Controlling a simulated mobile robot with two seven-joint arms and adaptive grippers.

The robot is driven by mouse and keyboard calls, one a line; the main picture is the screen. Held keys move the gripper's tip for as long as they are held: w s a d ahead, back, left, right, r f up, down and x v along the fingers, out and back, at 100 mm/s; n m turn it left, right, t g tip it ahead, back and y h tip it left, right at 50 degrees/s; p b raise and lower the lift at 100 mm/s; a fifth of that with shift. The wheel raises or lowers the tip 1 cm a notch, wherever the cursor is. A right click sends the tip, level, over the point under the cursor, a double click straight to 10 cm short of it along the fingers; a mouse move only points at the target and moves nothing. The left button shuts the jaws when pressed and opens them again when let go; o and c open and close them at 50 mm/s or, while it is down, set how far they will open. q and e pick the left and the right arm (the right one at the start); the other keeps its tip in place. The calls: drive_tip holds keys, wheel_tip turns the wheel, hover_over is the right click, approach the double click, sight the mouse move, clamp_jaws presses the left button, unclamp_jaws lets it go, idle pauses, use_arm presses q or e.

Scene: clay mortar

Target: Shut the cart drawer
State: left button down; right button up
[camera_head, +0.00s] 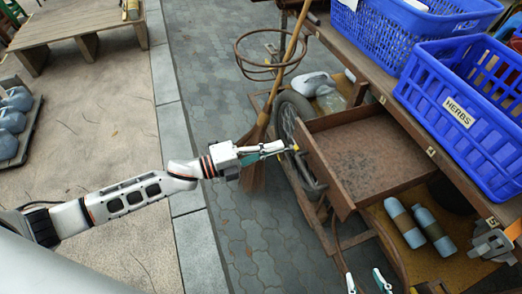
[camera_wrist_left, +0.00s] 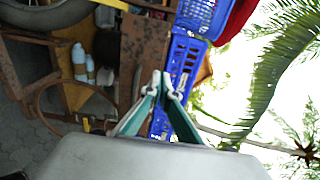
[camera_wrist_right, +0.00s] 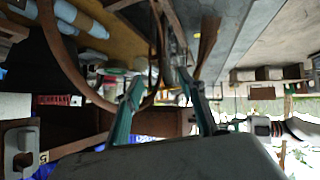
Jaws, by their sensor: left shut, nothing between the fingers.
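The cart drawer (camera_head: 365,158) is brown wood, open and empty, pulled out toward the left of the head view from under the cart's top (camera_head: 385,98). Its front panel (camera_head: 322,172) faces left. My left gripper (camera_head: 292,148) is shut and empty, its tips close to the far upper corner of that panel; I cannot tell if they touch. Its closed fingers also show in the left wrist view (camera_wrist_left: 161,76). My right gripper (camera_head: 367,279) is open and empty at the bottom of the head view, below the drawer's near corner. Its spread fingers show in the right wrist view (camera_wrist_right: 164,88).
Blue crates stand on the cart, one labelled HERBS (camera_head: 459,112). A cart wheel (camera_head: 290,115) and a broom (camera_head: 256,150) are beyond the drawer. Two grey-blue bottles (camera_head: 405,222) lie on the lower shelf. A wire ring (camera_head: 262,65) hangs at the far end.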

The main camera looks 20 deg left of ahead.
sight(307, 138)
use_arm(q)
drive_tip(key=x, duration=0.6)
drive_tip(key=shift+f, duration=0.1)
drive_tip(key=shift+w+d+b, duration=0.3)
drive_tip(key=shift+w+d, duration=0.1)
drive_tip(key=shift+d, duration=0.05)
use_arm(e)
drive_tip(key=shift+a+r, duration=0.1)
drive_tip(key=shift+a, duration=0.15)
use_arm(q)
drive_tip(key=shift+d, duration=0.15)
